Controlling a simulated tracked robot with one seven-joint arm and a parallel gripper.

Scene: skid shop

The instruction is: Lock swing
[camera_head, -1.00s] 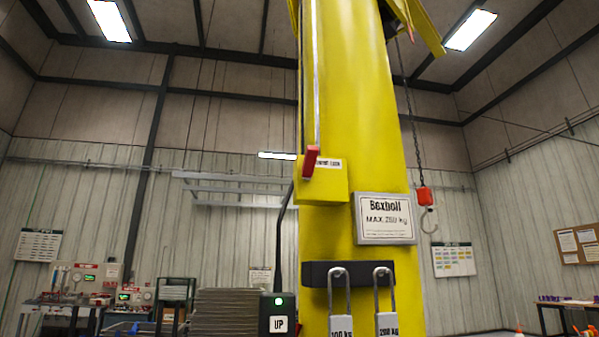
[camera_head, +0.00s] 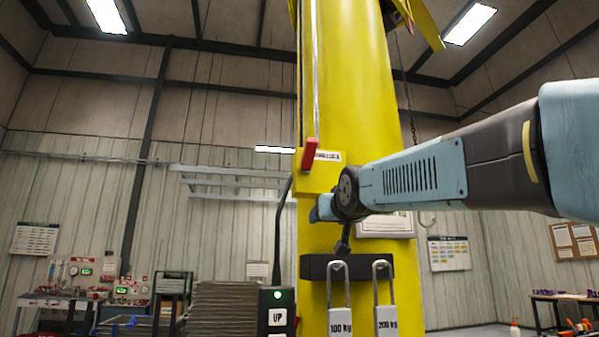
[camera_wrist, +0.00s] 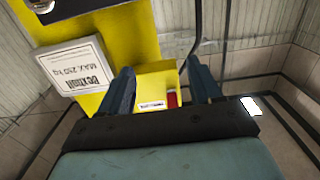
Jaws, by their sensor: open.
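The red swing lock lever (camera_head: 310,153) stands nearly upright on a yellow box (camera_head: 318,178) on the yellow column (camera_head: 347,100). A white label (camera_head: 328,156) sits beside it. My gripper (camera_head: 322,208) is just below the box in the head view, reaching in from the right; its fingers are mostly hidden by the wrist there. In the wrist view, which is upside down, my gripper (camera_wrist: 163,85) is open and empty. The red lever (camera_wrist: 172,99) shows between its fingers, nearer the right one, and seems apart from both.
The Boxholl load sign (camera_wrist: 76,68) is on the column, partly behind my arm in the head view. Two padlock-shaped weights (camera_head: 339,320) hang from a dark bar (camera_head: 318,268) below. A control box with an UP button (camera_head: 277,317) and a dark cable stand left of the column.

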